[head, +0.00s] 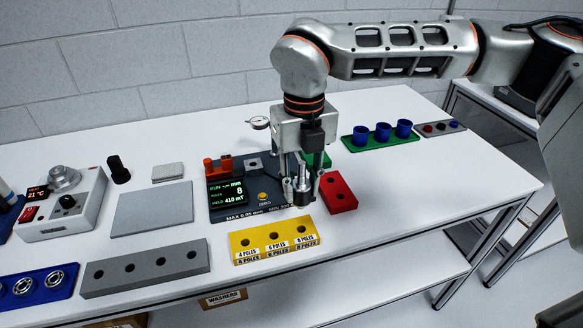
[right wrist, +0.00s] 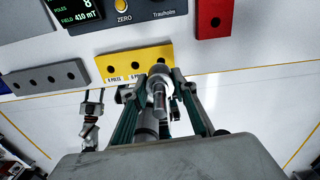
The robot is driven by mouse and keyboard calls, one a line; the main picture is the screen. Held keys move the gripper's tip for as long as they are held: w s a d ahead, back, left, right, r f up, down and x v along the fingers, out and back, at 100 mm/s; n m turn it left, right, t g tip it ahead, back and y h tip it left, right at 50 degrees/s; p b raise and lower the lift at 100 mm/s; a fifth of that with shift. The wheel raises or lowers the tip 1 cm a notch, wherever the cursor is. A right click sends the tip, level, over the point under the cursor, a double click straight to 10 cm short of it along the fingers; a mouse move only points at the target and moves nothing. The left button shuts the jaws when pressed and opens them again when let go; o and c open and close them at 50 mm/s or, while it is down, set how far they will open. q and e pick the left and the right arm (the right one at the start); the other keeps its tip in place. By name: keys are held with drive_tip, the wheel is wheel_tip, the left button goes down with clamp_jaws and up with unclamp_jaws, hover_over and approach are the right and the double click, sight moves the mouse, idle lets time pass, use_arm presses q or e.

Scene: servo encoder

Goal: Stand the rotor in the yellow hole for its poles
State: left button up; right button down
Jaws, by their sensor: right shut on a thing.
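The rotor (head: 302,185), a grey metal cylinder with a thin shaft, is held in my right gripper (head: 303,190). It also shows in the right wrist view (right wrist: 158,92), between the green-grey fingers (right wrist: 158,100). The fingers are shut on it. The yellow block (head: 262,256) lies in front of the gripper, with three holes in a row labelled 4, 6 and 8 poles. The rotor is apart from the block, behind its right end in the head view. In the right wrist view the rotor covers the right part of the yellow block (right wrist: 118,56).
The tester's screen (head: 228,192) reads 8 poles and 410 mT. A red block (head: 338,194) stands right of the gripper. A grey block with holes (head: 145,275) lies left of the yellow one. A green rack with blue cups (head: 381,145) is behind. The right table surface is clear.

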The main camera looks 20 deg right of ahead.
sight(302, 206)
drive_tip(key=shift+s+d+f, duration=0.1)
drive_tip(key=shift+s+f, duration=0.15)
drive_tip(key=shift+s, duration=0.05)
drive_tip(key=shift+w+f+b, duration=0.1)
drive_tip(key=shift+f+b, duration=0.45)
drive_tip(key=shift+f, duration=0.3)
wheel_tip(302, 206, down, 3)
drive_tip(key=shift+b, duration=0.9)
drive_tip(key=shift+r, duration=0.2)
drive_tip(key=shift+f, duration=0.2)
drive_tip(key=shift+f, duration=0.2)
drive_tip(key=shift+f+b, duration=0.3)
drive_tip(key=shift+f, duration=0.2)
